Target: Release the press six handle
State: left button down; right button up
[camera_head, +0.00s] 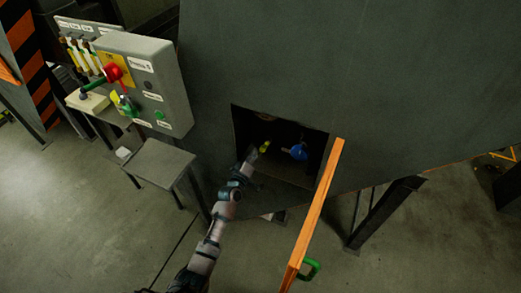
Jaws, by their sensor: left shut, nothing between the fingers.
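My left arm reaches up from the bottom into a dark square opening (240,125) in the large grey machine. My left gripper (251,155) is shut and empty at the opening's lower left. A small yellow piece (264,147) is just beyond its tip; I cannot tell if they touch. A blue round-ended part (299,152) with a pale stem is inside to the right, apart from the gripper. I cannot tell which of these parts is the press six handle. My right gripper is out of view.
An orange-edged door (318,215) with a green handle (311,269) stands open right of the opening. A grey control box (165,85) with a red knob (113,73) is at upper left. A small grey table (160,160) stands below it. Floor at left is clear.

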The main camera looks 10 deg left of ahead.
pick_arm(q)
jog(key=shift+d+f+n, duration=0.15)
jog(key=shift+d+n, duration=0.2)
jog(key=shift+n, duration=0.15)
jog(key=shift+f+n, duration=0.1)
jog(key=shift+n, duration=0.3)
jog(key=shift+a+f+n, duration=0.3)
jog(key=shift+a+n, duration=0.15)
jog(key=shift+n, duration=0.45)
jog(key=shift+a+f+n, duration=0.15)
jog(key=shift+n, duration=0.25)
jog(key=shift+f+n, duration=0.15)
jog(key=shift+n, duration=0.55)
jog(key=shift+s+d+n, duration=0.1)
jog(key=shift+d+n, duration=0.2)
jog(key=shift+d, duration=0.55)
jog(key=shift+d+n, duration=0.1)
jog(key=shift+n, duration=0.2)
jog(key=shift+a+f, duration=0.1)
jog(key=shift+a, duration=0.3)
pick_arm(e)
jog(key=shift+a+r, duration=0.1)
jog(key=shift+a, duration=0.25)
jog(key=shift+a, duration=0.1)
